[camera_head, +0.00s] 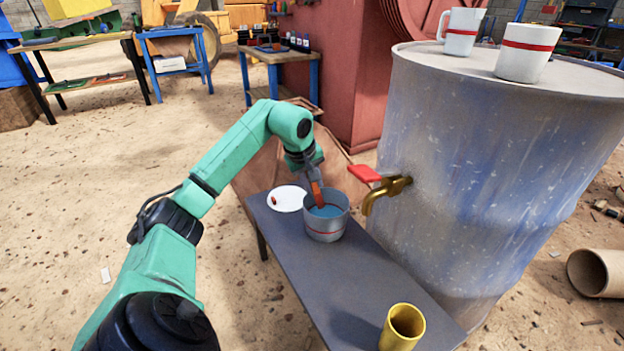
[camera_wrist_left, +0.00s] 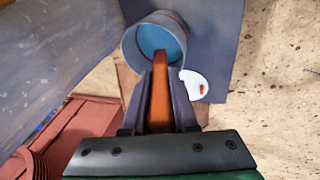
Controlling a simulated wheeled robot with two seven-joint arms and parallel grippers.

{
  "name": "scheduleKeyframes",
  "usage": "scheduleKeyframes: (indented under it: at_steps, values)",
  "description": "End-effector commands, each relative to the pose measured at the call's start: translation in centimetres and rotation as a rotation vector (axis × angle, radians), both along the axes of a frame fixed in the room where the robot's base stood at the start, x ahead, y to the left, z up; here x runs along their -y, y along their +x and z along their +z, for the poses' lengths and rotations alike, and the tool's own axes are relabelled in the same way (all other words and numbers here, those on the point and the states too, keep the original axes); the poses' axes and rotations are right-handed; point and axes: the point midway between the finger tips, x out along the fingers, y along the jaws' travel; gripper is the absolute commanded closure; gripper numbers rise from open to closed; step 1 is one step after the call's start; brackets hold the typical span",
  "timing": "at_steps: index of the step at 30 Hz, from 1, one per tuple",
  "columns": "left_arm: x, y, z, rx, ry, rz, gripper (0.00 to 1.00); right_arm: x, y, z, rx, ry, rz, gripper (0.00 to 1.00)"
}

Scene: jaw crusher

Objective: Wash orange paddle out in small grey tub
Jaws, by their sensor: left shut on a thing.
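The small grey tub (camera_head: 326,229) stands upright on the narrow dark bench. It has a red band and blue liquid inside, and it also shows in the left wrist view (camera_wrist_left: 130,45). My left gripper (camera_head: 314,184) is over the tub and shut on the orange paddle (camera_head: 318,195). In the left wrist view the paddle (camera_wrist_left: 160,97) lies between the two fingers of the gripper (camera_wrist_left: 160,88), and its far end points into the tub's opening. I cannot tell how deep the paddle's tip sits in the liquid. My right gripper is not in view.
A white plate (camera_head: 286,199) with a small orange piece lies left of the tub. A brass tap (camera_head: 385,192) with a red handle juts from the large drum (camera_head: 470,170) beside the tub. A yellow cup (camera_head: 402,327) stands at the bench's near end. The bench middle (camera_head: 355,270) is clear.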

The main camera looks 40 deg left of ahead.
Motion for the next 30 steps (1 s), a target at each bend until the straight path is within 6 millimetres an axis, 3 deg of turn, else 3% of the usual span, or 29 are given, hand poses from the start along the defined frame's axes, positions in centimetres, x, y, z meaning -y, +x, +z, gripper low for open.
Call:
scheduleKeyframes:
  at_steps: [22,30]
  values:
    - [-0.7,3.2,-7.9,0.001,-0.002,0.000,1.00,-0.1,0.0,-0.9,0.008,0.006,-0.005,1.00]
    - [-0.9,3.9,-9.4,0.001,0.000,0.000,1.00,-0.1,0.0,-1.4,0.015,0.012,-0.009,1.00]
